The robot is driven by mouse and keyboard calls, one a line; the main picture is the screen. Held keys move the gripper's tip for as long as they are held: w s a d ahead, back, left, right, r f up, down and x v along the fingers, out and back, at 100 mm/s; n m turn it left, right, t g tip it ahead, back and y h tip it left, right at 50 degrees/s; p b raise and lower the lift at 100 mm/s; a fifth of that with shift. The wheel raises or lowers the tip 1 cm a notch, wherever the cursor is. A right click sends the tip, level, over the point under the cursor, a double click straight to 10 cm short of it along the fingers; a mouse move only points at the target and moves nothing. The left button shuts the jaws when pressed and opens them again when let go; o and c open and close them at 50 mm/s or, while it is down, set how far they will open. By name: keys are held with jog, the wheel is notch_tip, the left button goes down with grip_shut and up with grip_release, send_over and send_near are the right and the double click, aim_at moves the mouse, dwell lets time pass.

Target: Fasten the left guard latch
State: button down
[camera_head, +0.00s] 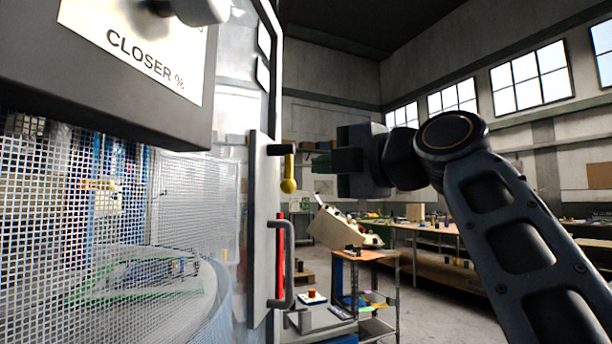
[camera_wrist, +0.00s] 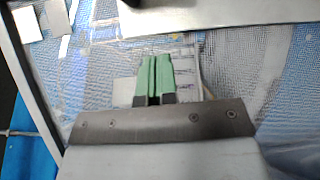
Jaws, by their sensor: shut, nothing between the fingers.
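The guard latch is a yellow lever with a ball end (camera_head: 289,180). It hangs down from a dark pivot block at the upper part of the guard door's pale edge plate (camera_head: 260,225). My gripper (camera_head: 320,161) is just right of the yellow lever, at about the height of its upper part, pointing left. A small gap seems to show between them; depth is hard to judge. In the wrist view my gripper's green fingers (camera_wrist: 152,78) are together with nothing between them. I cannot pick out the yellow lever in the wrist view.
A dark D-shaped door handle (camera_head: 285,265) with a red strip (camera_head: 280,245) behind it sits below the latch. Wire mesh guarding (camera_head: 60,220) fills the left. A control box with a label (camera_head: 140,50) overhangs at upper left. A small cart (camera_head: 365,258) and workbenches (camera_head: 435,238) stand behind.

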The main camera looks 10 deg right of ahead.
jog(key=shift+v, duration=1.5)
jog(key=shift+r, duration=0.1)
jog(key=w+d+f+m+g+h+p, duration=0.2)
jog(key=w+f+m+g+h+p, duration=0.3)
jog(key=f+m+p, duration=0.6)
jog(key=s+d+f+m+g+h+p, duration=0.1)
jog(key=s+f+m+g+h+p, duration=0.2)
jog(key=s+f+m+p, duration=0.2)
jog(key=s+d+f+m+g+h+p, duration=0.2)
jog(key=s+f+m+p, duration=0.4)
jog(key=f, duration=0.8)
jog(key=m+p, duration=0.3)
jog(key=p, duration=0.1)
jog(key=shift+s+m+g+h, duration=0.25)
jog(key=shift+m+g+h, duration=0.05)
jog(key=shift+g+h, duration=0.1)
jog(key=shift+f, duration=0.1)
